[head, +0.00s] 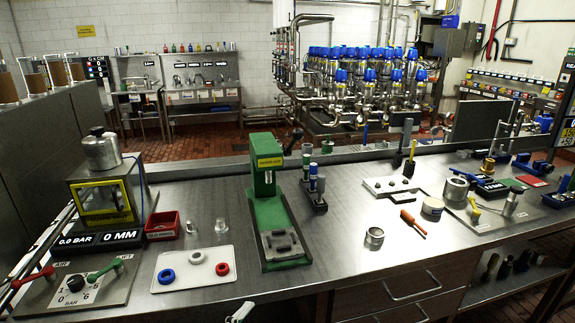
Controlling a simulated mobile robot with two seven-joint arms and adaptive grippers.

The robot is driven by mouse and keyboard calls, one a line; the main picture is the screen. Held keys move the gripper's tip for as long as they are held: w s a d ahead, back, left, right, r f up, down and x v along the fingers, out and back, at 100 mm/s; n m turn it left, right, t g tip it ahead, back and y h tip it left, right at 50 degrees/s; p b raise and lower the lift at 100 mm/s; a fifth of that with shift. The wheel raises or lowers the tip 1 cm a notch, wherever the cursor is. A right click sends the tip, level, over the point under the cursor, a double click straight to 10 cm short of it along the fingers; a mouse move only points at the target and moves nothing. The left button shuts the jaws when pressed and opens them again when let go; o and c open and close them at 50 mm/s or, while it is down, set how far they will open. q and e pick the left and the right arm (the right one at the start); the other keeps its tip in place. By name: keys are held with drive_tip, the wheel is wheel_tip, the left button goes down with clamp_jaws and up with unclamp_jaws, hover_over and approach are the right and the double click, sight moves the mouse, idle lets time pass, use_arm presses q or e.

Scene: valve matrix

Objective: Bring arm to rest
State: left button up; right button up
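Neither of my grippers shows clearly in the head view. A small pale piece with a dark side (240,312) sticks up at the bottom edge, in front of the bench's front edge. I cannot tell what it belongs to. No arm of mine is seen reaching over the steel bench (340,240). Nothing on the bench is seen held.
A green press (268,205) stands mid-bench. A white tray with colored rings (195,290), a lever panel (80,288) and a pressure chamber (105,200) are left. A metal ring (374,238), orange screwdriver (412,223) and fixtures are right. Bare steel lies right of the press.

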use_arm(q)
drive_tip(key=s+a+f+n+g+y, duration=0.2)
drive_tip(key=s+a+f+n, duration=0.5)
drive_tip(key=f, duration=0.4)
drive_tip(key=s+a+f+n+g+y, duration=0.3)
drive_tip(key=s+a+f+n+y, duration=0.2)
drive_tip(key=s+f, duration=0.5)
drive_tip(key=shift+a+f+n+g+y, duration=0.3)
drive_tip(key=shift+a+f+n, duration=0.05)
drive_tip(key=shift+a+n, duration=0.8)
